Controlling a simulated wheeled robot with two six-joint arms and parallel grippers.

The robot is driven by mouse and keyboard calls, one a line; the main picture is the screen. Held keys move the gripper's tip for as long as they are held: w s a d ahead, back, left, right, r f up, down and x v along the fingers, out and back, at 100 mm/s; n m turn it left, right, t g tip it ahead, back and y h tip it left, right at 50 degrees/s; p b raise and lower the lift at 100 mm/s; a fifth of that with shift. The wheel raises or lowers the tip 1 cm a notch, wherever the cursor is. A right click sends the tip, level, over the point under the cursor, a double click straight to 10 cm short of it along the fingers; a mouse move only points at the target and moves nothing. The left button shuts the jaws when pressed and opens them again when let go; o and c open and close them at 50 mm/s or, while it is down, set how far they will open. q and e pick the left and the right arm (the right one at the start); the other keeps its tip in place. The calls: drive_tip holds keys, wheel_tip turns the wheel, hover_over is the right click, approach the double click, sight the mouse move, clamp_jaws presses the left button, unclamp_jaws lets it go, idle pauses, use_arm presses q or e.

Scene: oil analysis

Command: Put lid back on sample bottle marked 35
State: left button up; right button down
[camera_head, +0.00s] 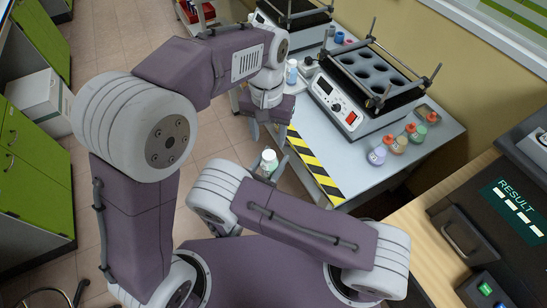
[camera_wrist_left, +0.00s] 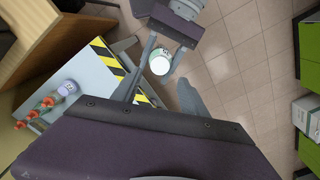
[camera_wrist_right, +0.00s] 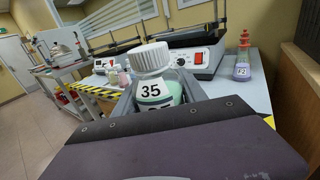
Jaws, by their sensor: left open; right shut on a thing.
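The sample bottle marked 35 (camera_wrist_right: 155,93) is clear with pale green contents and stands upright in my right gripper. It also shows in the head view (camera_head: 267,166). A white ribbed lid (camera_wrist_right: 151,58) sits on the bottle's neck and looks level; its white top faces the left wrist view (camera_wrist_left: 160,65). My right gripper (camera_head: 266,173) is shut on the bottle, one finger on each side. My left gripper (camera_head: 270,124) is open and empty, just above and behind the lid in the head view. Its spread fingers (camera_wrist_left: 160,88) point toward the bottle, apart from the lid.
A grey table (camera_head: 335,165) with a yellow-black striped edge stands to the right. It bears a heater block with round wells (camera_head: 365,80) and several orange-topped flasks (camera_head: 398,145). A dark device with a RESULT display (camera_head: 512,210) stands further right. Tiled floor lies left.

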sight(269, 154)
use_arm(q)
wheel_tip(269, 154, down, 7)
drive_tip(key=shift+f, duration=0.15)
drive_tip(key=shift+c, duration=0.2)
clamp_jaws()
drive_tip(key=shift+o, duration=1.1)
unclamp_jaws()
wheel_tip(269, 154, up, 12)
drive_tip(key=shift+a, duration=0.1)
